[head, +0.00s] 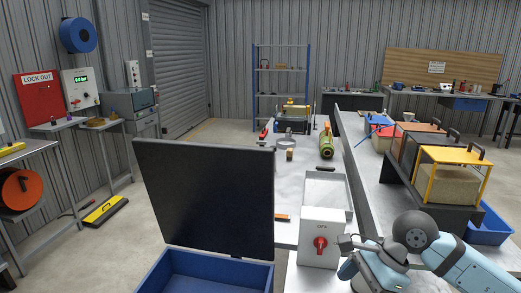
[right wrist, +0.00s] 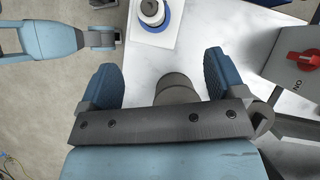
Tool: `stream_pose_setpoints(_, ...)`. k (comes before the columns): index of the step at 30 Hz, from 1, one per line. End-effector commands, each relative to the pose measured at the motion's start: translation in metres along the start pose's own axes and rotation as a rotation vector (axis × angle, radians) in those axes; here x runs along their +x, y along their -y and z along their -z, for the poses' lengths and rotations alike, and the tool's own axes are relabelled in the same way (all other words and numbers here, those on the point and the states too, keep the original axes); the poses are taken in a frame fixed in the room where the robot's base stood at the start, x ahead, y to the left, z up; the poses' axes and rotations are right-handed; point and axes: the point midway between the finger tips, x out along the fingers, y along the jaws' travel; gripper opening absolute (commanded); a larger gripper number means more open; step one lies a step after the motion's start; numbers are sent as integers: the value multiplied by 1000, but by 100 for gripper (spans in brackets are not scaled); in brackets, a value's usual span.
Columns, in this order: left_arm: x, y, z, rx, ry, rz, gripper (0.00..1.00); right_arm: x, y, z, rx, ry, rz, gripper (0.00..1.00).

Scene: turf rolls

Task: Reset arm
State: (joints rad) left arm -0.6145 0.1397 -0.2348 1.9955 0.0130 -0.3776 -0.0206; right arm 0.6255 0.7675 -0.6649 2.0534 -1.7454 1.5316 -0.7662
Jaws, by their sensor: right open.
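My right arm (head: 415,250) comes in at the lower right of the head view, bent beside the white switch box (head: 320,238). Its fingertips cannot be made out there. In the right wrist view my right gripper (right wrist: 160,75) shows two blue fingers spread wide apart, so it is open. A dark grey round part (right wrist: 177,88) shows between the fingers; I cannot tell whether it is an object or part of the gripper. I see no object clamped. My left gripper is not in the head view. A blue arm link in the right wrist view shows no clear gripper.
The white bench (head: 295,190) holds a green roll (head: 326,144) and an empty tray (head: 327,190). A blue bin with a raised dark lid (head: 205,195) stands in front. A yellow-framed stand (head: 455,170) is at the right. The floor at left centre is partly clear.

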Motion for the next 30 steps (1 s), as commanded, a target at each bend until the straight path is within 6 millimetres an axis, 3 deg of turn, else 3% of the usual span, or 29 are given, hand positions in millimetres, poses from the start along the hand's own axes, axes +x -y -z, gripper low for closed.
stream_pose_setpoints(1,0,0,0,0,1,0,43,15,-10,-30,37,177,1,89)
stream_pose_setpoints(3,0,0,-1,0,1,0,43,21,-18,-69,117,425,8,89)
stream_pose_setpoints(6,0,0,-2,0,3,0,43,12,-25,-115,278,770,8,89)
stream_pose_setpoints(9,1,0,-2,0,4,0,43,-10,-25,-143,487,1099,-2,89)
stream_pose_setpoints(11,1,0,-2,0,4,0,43,-26,-22,-148,635,1286,-11,89)
stream_pose_setpoints(14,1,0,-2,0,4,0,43,-49,-13,-140,915,1577,-28,89)
stream_pose_setpoints(18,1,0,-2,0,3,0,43,-66,-1,-96,1372,1932,-48,89)
stream_pose_setpoints(21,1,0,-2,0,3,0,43,-59,-2,-48,1742,2133,-47,89)
stream_pose_setpoints(24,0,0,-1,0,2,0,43,-36,-16,2,2150,2279,-27,89)
stream_pose_setpoints(25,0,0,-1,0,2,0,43,-26,-23,17,-2135,-2162,15,89)
stream_pose_setpoints(27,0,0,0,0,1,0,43,-1,-45,48,-2065,-1878,-19,89)
stream_pose_setpoints(30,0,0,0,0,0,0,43,31,-80,76,-1973,-1560,-66,89)
